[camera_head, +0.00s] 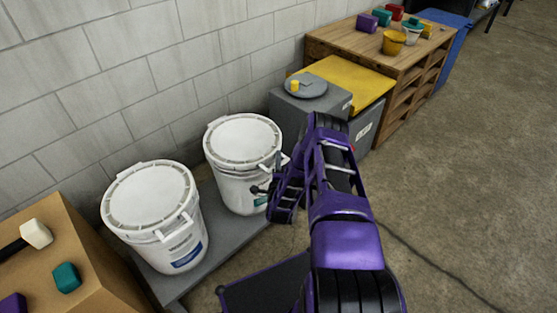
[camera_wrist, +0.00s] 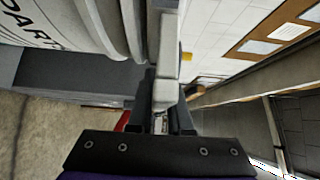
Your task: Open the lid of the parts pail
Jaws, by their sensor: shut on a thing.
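The parts pail (camera_head: 230,185) is a white bucket with a green label, standing right of a similar pail. Its white lid (camera_head: 243,138) lies flat and closed on the rim. My gripper (camera_head: 272,178) is at the pail's front right side, just below the lid's edge. In the wrist view the pail wall (camera_wrist: 45,25) with part of its lettering fills the upper left. There my gripper (camera_wrist: 166,98) is shut on a white lid tab (camera_wrist: 167,75), one dark finger on each side. My arm hides part of the pail's right side in the head view.
Another white lidded pail (camera_head: 152,200) stands to the left on the same low grey platform (camera_head: 222,250). A cardboard box (camera_head: 95,270) is at the lower left. A grey bin (camera_head: 285,108) and a wooden bench (camera_head: 350,40) stand behind. Open floor (camera_head: 460,170) lies to the right.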

